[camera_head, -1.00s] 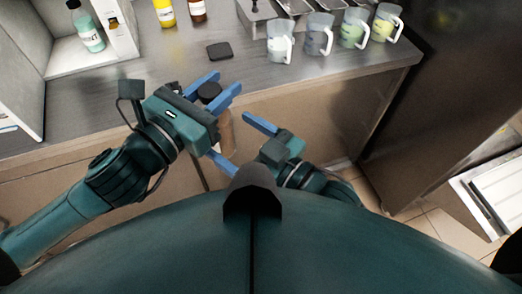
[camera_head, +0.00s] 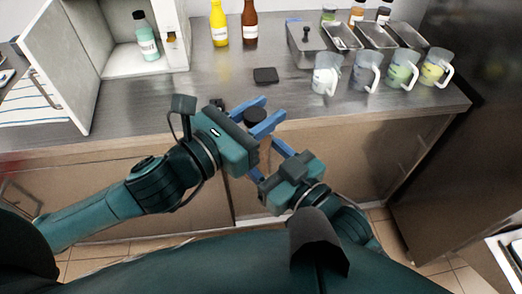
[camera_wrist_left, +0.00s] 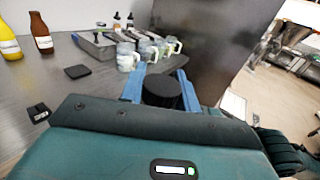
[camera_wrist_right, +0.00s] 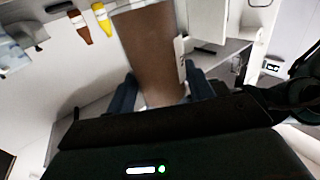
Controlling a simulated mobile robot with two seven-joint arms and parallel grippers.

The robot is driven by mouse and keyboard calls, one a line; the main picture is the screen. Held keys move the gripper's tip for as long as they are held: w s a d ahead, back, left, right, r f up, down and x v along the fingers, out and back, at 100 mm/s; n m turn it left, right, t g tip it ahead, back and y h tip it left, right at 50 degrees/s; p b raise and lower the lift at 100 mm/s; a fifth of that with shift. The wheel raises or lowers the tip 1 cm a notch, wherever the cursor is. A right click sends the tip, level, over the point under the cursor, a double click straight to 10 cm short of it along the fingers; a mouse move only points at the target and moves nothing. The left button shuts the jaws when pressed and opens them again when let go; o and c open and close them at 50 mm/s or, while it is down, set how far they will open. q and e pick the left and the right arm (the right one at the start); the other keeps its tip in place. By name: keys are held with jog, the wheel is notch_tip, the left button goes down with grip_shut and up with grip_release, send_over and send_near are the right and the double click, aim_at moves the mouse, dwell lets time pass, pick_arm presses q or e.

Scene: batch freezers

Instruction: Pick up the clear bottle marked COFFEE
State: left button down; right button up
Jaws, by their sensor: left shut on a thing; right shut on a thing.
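A bottle with a black cap (camera_head: 255,116) stands between my two grippers, in front of the counter edge. Its brown body (camera_wrist_right: 150,50) fills the middle of the right wrist view, with a white label seen edge-on, its text unreadable. My left gripper (camera_head: 273,108) is shut on the bottle near the cap; the cap (camera_wrist_left: 161,91) also shows between the blue fingers in the left wrist view. My right gripper (camera_head: 262,160) is shut on the bottle lower down. In the head view the arms hide most of its body.
The steel counter (camera_head: 210,85) holds a black square pad (camera_head: 265,75), a yellow bottle (camera_head: 219,25), a brown bottle (camera_head: 250,25), several jugs (camera_head: 365,72) and steel pans (camera_head: 340,37). At left, an open white cabinet (camera_head: 110,20) holds a green bottle (camera_head: 146,38). A dark tall unit (camera_head: 470,130) stands right.

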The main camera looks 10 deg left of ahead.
pick_arm(q)
jog(key=shift+r, duration=0.1)
pick_arm(e)
jog(key=c, duration=0.4)
pick_arm(q)
jog(key=c, duration=0.9)
grip_release()
jog(key=shift+c, duration=0.2)
pick_arm(e)
jog(key=shift+c, duration=0.8)
